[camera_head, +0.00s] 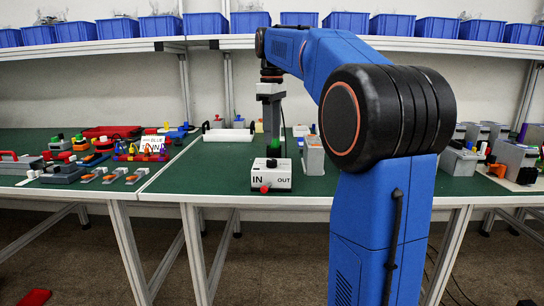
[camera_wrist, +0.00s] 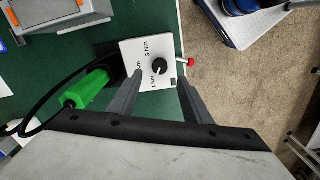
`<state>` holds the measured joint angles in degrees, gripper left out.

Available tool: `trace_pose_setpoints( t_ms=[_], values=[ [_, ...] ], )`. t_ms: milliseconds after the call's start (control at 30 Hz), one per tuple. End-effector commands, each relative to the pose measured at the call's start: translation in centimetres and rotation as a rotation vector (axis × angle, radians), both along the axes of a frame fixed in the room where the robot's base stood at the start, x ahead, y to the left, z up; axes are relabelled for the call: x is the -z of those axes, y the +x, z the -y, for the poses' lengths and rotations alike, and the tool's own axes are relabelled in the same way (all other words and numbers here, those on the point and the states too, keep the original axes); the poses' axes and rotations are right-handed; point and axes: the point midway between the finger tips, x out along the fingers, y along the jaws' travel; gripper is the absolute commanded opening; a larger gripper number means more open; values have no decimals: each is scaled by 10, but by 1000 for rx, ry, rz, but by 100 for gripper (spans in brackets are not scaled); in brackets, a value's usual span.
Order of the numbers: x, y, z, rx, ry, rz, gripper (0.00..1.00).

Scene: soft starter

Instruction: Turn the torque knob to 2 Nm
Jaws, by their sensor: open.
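The white box (camera_wrist: 140,49) has a round black torque knob (camera_wrist: 160,67) on its top face. In the head view the box (camera_head: 270,182) stands near the table's front edge, marked "IN" and "OUT", with a red part in front. My gripper (camera_wrist: 158,80) is open, its fingers on either side of the knob, apparently not touching it. It points down above the box in the head view (camera_head: 271,128).
A green tool (camera_wrist: 92,89) with a black cable lies left of the box in the wrist view. A grey case (camera_head: 313,155) stands right of the box. The green tabletop (camera_head: 200,178) is clear to the box's left. Blue bins line the shelf above.

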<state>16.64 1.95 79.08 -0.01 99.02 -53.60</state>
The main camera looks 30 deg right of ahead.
Motion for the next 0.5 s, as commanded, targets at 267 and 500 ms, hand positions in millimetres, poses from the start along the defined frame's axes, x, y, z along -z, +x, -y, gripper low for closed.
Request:
trace_pose_setpoints(
  t_ms=[267,500],
  values=[
    [48,-1,0,0,1,-1,45],
    [73,0,0,0,0,0,45]
  ],
)
